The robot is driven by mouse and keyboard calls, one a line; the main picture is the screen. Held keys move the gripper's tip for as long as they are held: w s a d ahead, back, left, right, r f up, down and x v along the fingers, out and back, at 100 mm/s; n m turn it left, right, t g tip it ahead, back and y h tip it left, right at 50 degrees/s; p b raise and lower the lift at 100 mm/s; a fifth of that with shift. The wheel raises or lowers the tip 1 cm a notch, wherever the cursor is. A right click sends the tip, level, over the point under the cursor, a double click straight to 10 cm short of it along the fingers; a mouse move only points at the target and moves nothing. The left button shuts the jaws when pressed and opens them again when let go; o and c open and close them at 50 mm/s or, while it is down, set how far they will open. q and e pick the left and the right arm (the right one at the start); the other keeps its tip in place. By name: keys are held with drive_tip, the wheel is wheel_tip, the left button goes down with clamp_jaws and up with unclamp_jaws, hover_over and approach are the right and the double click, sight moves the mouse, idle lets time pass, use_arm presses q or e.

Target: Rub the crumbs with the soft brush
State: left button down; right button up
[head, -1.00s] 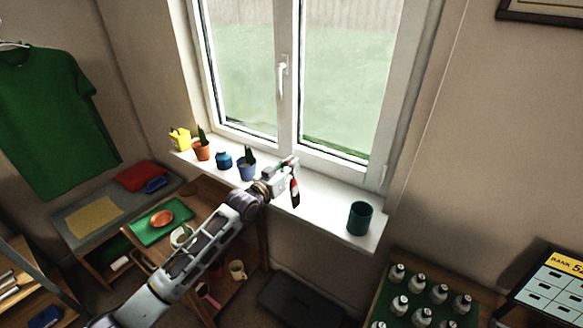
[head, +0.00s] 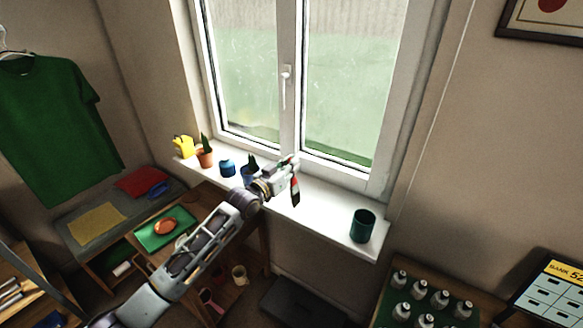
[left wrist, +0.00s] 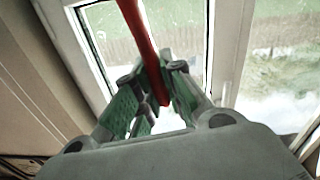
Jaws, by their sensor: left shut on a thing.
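My left gripper (head: 292,166) is shut on the soft brush, above the white window sill. The brush (head: 296,192) has a red part and a darker lower end, and hangs down in front of the sill in the head view. In the left wrist view its red handle (left wrist: 139,38) runs between the green-padded fingers of the gripper (left wrist: 150,88). I cannot make out any crumbs in either view. Whether the brush touches the sill is unclear. My right gripper is not in view.
The sill (head: 325,212) holds a dark green cup (head: 363,227) at right. At left stand a yellow thing (head: 184,146), a terracotta pot (head: 205,158), a blue pot (head: 227,168) and another blue pot (head: 247,174) partly behind my gripper. The sill between gripper and cup is clear.

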use_arm(q)
wheel_tip(320, 180, up, 3)
drive_tip(key=shift+r+p, duration=0.1)
drive_tip(key=shift+p, duration=0.7)
drive_tip(key=shift+r+p, duration=0.45)
drive_tip(key=shift+r, duration=0.25)
drive_tip(key=shift+f, duration=0.1)
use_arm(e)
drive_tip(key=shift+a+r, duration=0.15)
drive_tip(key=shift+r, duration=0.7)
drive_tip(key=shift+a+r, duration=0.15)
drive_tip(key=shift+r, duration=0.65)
use_arm(q)
drive_tip(key=shift+s+d, duration=0.1)
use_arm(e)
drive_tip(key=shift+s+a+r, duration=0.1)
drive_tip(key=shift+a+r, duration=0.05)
